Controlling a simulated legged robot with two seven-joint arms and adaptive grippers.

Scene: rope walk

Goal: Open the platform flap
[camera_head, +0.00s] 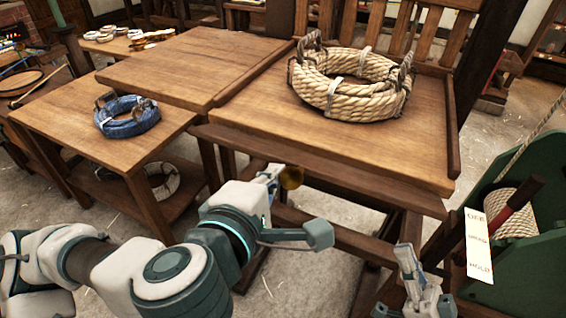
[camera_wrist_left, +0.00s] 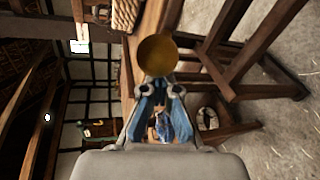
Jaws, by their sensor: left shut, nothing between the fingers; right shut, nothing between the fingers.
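The wooden platform (camera_head: 420,150) carries a thick coil of tan rope (camera_head: 355,85). A narrow board (camera_head: 335,178) runs along its front edge; I cannot tell for sure whether this is the flap. A round brass knob (camera_head: 291,177) shows just below that board, and large in the left wrist view (camera_wrist_left: 157,55). My left gripper (camera_head: 270,173) is beside the knob, its fingers shut and empty; in the left wrist view its tips (camera_wrist_left: 160,82) point at the knob. Any contact is unclear. My right gripper (camera_head: 407,258) is shut and empty at the lower right, away from the platform.
A lower side table (camera_head: 70,125) at left holds a blue rope coil (camera_head: 127,116). A flat wooden top (camera_head: 180,62) adjoins the platform. A green machine (camera_head: 525,260) with a red-and-black lever (camera_head: 515,205) and an OFF/HOLD label stands close at right.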

